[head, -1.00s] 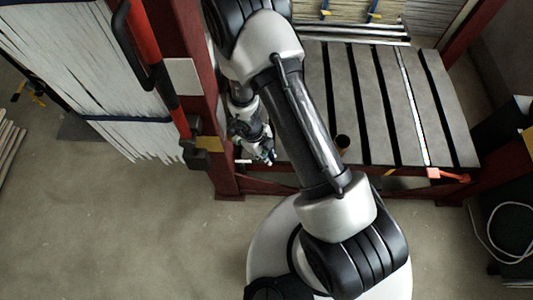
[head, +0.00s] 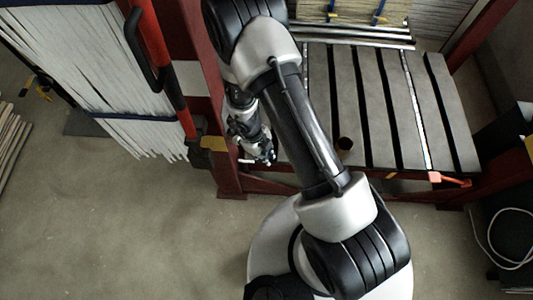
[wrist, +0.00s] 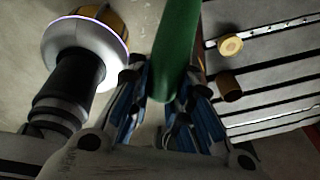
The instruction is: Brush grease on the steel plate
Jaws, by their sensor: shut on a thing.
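My gripper (head: 264,156) hangs beside the left edge of the slatted grey table, partly hidden by my arm in the head view. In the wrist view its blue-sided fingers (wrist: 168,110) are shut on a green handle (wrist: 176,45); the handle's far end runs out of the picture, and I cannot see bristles. A grey slatted plate surface (head: 395,105) lies to the right of the gripper, with dark gaps between slats.
A pale round piece (wrist: 230,45) lies beyond the pot. A bright metal strip (head: 416,110) runs along the slats. An orange-handled item (head: 452,180) sits at the table's front right. A dark red post (head: 225,170) and a rack of white sheets (head: 90,70) stand left. Floor in front is clear.

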